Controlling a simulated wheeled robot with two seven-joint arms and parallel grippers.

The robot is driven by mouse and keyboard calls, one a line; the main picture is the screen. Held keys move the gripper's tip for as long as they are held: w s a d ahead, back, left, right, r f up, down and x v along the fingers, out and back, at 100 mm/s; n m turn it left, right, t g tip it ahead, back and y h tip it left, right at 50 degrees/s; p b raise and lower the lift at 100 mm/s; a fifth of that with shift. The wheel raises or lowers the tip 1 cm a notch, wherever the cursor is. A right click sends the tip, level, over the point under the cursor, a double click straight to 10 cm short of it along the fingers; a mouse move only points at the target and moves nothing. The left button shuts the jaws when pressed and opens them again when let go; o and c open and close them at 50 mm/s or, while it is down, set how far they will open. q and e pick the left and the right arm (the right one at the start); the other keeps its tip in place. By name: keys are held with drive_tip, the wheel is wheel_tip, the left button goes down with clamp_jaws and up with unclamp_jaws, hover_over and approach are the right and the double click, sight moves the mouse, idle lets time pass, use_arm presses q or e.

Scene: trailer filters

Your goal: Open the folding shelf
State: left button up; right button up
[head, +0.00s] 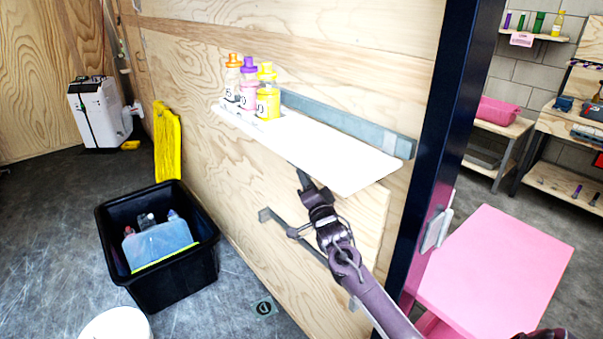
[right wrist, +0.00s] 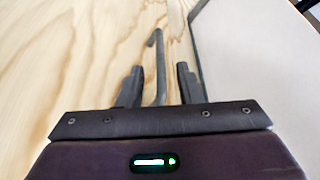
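The white shelf board (head: 335,150) sticks out from the plywood wall below a grey metal rail (head: 345,125) and looks about level. Three bottles with orange, purple and yellow caps (head: 254,92) stand at its left end. My right gripper (head: 304,178) is beneath the board's front edge, near the wall. In the right wrist view its two fingers (right wrist: 159,82) are apart, with a thin grey hooked rod (right wrist: 158,55) showing between them. I cannot tell whether they touch the rod. A pale panel (right wrist: 260,75) lies to the right there. My left gripper is not in view.
A grey metal bracket (head: 267,215) is on the wall below the shelf. A black crate (head: 200,265) with bottles stands on the floor at left. A dark blue post (head: 440,150) and a pink surface (head: 500,262) are to the right.

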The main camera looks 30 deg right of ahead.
drive_tip(key=shift+x, duration=1.55)
clamp_jaws()
drive_tip(key=shift+f, duration=0.1)
